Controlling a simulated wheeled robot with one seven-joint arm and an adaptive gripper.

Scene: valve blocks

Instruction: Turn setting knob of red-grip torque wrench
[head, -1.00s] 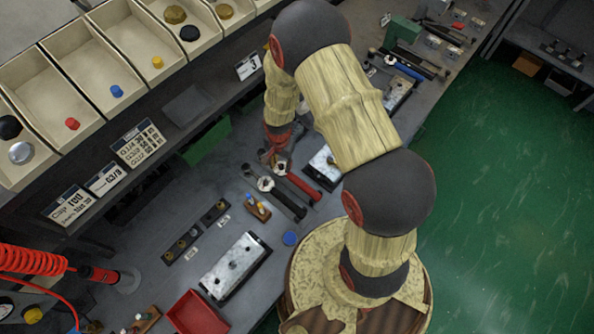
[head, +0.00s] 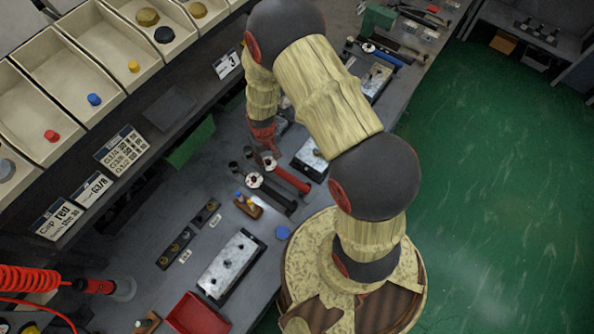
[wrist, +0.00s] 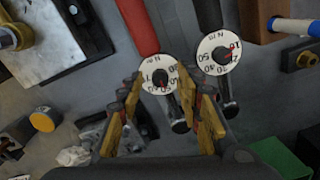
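The red-grip torque wrench (head: 290,178) lies on the grey bench, below my gripper (head: 268,146) in the head view. In the wrist view its red grip (wrist: 138,25) points up, and its round white setting dial (wrist: 160,76) has a dark knob at the centre. My gripper (wrist: 168,98) is open in the wrist view, with its yellow-padded fingers on either side of the dial's lower part. I cannot tell whether they touch it. Nothing is held between them. The arm hides part of the gripper in the head view.
A black-grip wrench with a similar dial (wrist: 218,52) lies close beside, to the right in the wrist view. A valve block (head: 228,263), a red tray (head: 195,315) and a small wooden holder (head: 248,206) stand nearby. Bins (head: 40,110) line the upper left.

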